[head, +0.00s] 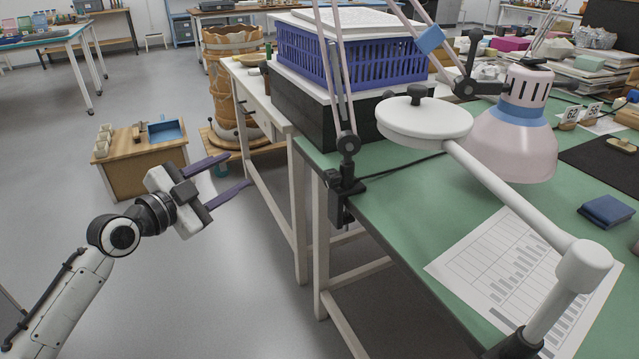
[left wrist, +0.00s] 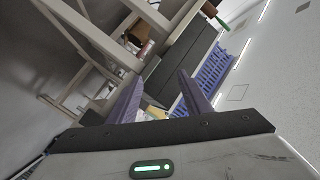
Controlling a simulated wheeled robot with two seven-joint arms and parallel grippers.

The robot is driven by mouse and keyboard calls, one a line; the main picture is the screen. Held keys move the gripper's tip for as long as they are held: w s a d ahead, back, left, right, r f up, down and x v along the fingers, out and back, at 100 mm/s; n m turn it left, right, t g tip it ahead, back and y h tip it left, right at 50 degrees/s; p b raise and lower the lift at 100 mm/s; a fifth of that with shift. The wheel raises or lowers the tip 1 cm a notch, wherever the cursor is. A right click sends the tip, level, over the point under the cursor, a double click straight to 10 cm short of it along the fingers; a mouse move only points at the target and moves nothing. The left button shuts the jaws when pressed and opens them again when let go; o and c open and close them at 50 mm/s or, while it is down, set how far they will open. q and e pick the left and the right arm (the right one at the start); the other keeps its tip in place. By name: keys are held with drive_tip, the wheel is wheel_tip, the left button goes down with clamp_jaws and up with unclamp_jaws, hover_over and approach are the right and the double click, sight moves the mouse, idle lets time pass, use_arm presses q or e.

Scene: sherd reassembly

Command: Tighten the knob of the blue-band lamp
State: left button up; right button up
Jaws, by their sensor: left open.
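The blue-band lamp (head: 512,140) has a pale pink shade with a blue band and hangs over the green table. Its arm carries a blue sleeve (head: 430,40). A black knob (head: 348,145) sits at the arm's lower joint, above the black clamp (head: 342,200) on the table edge. Another black joint (head: 465,88) is close to the shade. I cannot tell which one is the knob to tighten. My left gripper (head: 238,170) is open and empty over the floor, left of the table and apart from the lamp. Its purple fingers also show in the left wrist view (left wrist: 160,75). My right gripper is out of view.
A white magnifier lamp (head: 425,120) reaches across the front of the green table (head: 400,215). A blue crate (head: 350,62) stands on a dark box behind the clamp. A wooden cabinet (head: 150,175) stands beyond my left gripper. The floor between is clear.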

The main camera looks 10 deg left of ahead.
use_arm(q)
drive_tip(key=s+d+n+g+h, duration=0.2)
drive_tip(key=s+d+g+h, duration=0.15)
drive_tip(key=d, duration=0.25)
drive_tip(key=n+g+h, duration=0.1)
drive_tip(key=g+h, duration=0.1)
drive_tip(key=h, duration=0.4)
approach(326, 181)
drive_tip(key=shift+y, duration=0.25)
drive_tip(key=x, duration=0.9)
drive_tip(key=shift+r, duration=0.15)
drive_tip(key=shift+c, duration=0.4)
